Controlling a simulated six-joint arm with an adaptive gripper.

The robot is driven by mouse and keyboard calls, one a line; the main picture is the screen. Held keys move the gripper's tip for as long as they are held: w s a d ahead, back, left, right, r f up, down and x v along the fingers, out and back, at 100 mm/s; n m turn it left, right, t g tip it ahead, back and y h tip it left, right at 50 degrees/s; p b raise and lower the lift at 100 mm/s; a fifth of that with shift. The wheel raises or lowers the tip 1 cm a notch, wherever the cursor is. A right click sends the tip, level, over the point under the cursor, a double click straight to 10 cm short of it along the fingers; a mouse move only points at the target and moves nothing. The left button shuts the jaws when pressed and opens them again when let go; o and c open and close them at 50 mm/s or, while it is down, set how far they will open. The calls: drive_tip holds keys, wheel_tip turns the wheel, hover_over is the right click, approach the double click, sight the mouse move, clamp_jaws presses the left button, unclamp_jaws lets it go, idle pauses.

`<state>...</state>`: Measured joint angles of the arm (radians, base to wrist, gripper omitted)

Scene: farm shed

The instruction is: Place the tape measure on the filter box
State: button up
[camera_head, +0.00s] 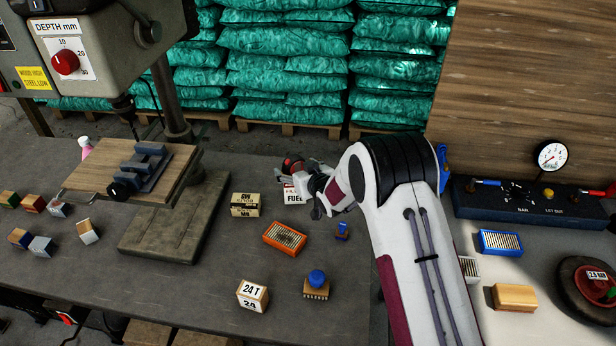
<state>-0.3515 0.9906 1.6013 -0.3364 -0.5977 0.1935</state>
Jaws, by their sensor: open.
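The filter box (294,198), white and red with "FUEL" on its label, stands on the grey bench near the middle of the view. A small red and black object (291,165), which looks like the tape measure, shows at the top of the box. It seems to rest on it, but I cannot tell if it lies fully on the lid. My gripper (312,190) is open just right of the box, partly covering its right side. My arm hides what lies behind it.
A cream carton (245,205), an orange-framed filter (285,237), a "24 T" box (252,296) and a blue-knobbed brush (317,286) stand nearby. A drill press table (130,172) is at left. A gauge panel (520,203) is at right.

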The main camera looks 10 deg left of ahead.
drive_tip(key=v, duration=1.1)
drive_tip(key=shift+s+d, duration=0.15)
drive_tip(key=shift+d, duration=0.05)
drive_tip(key=shift+r, duration=0.1)
idle(0.6)
drive_tip(key=shift+r, duration=0.1)
drive_tip(key=s+d+r+m+g+h, duration=0.1)
drive_tip(key=s+d+r+m+h, duration=0.15)
drive_tip(key=s+d+r, duration=0.5)
drive_tip(key=s+d+r+m+h, duration=0.1)
drive_tip(key=s+d+r+h, duration=0.3)
drive_tip(key=d+r, duration=0.65)
drive_tip(key=s+d+m+g, duration=0.1)
drive_tip(key=s+d, duration=0.1)
drive_tip(key=s, duration=0.8)
drive_tip(key=s+d+r+m+g, duration=0.1)
drive_tip(key=s+d+g, duration=0.1)
drive_tip(key=s, duration=0.8)
drive_tip(key=s+d+r+m+g, duration=0.1)
drive_tip(key=s+d, duration=0.3)
drive_tip(key=s, duration=0.6)
drive_tip(key=shift+d, duration=0.2)
